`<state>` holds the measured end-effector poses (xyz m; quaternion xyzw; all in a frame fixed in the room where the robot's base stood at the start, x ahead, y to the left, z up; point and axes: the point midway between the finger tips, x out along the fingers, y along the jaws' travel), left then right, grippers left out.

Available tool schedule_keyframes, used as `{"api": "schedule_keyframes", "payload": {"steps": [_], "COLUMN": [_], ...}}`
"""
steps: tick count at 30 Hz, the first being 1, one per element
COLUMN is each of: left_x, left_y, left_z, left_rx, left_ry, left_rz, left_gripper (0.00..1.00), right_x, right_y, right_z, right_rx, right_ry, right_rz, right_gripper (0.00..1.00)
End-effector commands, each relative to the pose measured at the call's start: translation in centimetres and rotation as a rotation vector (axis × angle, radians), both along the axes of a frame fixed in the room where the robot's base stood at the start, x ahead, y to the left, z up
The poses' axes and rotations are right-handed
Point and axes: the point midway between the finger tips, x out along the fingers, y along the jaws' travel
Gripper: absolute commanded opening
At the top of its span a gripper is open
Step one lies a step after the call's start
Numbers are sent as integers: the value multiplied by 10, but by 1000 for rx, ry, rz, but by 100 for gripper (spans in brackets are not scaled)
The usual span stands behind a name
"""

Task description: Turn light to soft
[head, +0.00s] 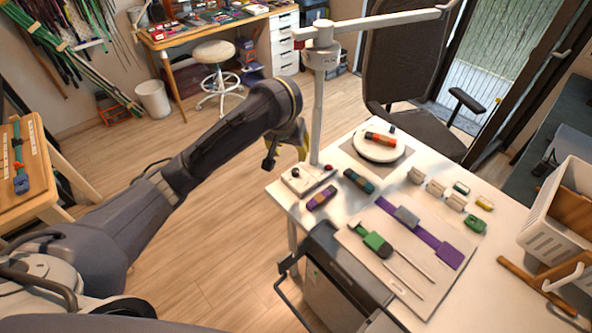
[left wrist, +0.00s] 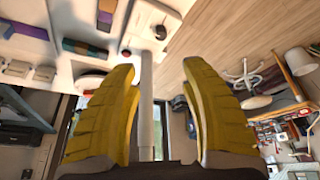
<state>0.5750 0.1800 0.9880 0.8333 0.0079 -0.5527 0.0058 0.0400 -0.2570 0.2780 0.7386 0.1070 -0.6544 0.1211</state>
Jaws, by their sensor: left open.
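The lamp is a pale post (head: 318,115) with a long arm (head: 385,20) on top, at the table's back left corner. A white control box (head: 308,179) sits at its foot with a dark knob (head: 295,172) and a red knob (head: 328,167). Both the dark knob (left wrist: 126,53) and the red knob (left wrist: 160,32) show in the left wrist view. My left gripper (head: 287,150) is open and empty, left of the post and above the box. In the left wrist view, the post (left wrist: 147,110) shows between the yellow fingers (left wrist: 162,80); its depth is unclear. My right gripper is out of view.
The white table (head: 340,213) holds purple and teal cord bundles, a board with green and purple pieces (head: 405,250), and a round turntable (head: 380,148) near the post. A white basket (head: 545,235) stands at the right. Open floor lies left of the table.

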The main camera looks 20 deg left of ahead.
Motion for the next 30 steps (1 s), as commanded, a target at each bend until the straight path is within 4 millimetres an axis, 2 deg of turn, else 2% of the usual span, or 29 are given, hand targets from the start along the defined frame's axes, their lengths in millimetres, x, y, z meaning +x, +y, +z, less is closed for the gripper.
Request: {"api": "schedule_keyframes", "payload": {"steps": [14, 22, 30], "left_x": [16, 27, 29], "left_y": [0, -2, -1], "left_z": [-47, -52, -65], "left_rx": [-5, -10, -8], "left_ry": [10, -13, -4], "left_rz": [7, 1, 3], "left_gripper": [45, 45, 45], "right_x": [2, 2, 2], "right_y": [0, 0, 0], "right_z": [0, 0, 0], "right_rx": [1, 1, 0], "right_ry": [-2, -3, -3], "right_rz": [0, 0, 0], "right_gripper": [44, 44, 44]}}
